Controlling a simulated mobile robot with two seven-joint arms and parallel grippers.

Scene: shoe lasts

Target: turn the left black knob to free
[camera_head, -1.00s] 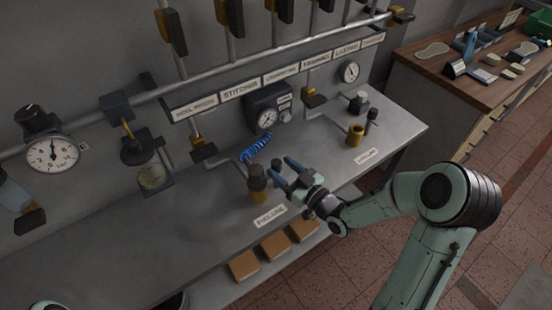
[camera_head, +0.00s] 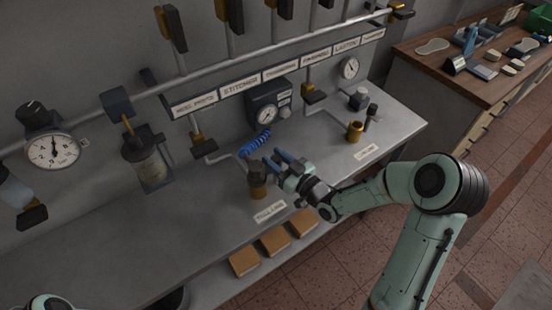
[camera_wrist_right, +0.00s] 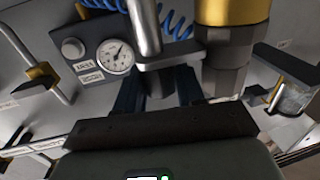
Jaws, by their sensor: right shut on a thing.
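My right gripper (camera_head: 277,162) is shut at the left station, close beside a brass fitting with a dark upper part (camera_head: 257,173). The brass fitting (camera_wrist_right: 228,12) stands just right of the fingers there, apart from the grip. My left gripper is not in view.
A blue coiled hose (camera_head: 255,142) and a gauge box (camera_head: 267,108) are behind the gripper. To the right stand another brass cup (camera_head: 355,131) and dark-topped post (camera_head: 371,111). Orange-brown blocks (camera_head: 274,240) lie below the bench's front edge. The bench's left part is clear.

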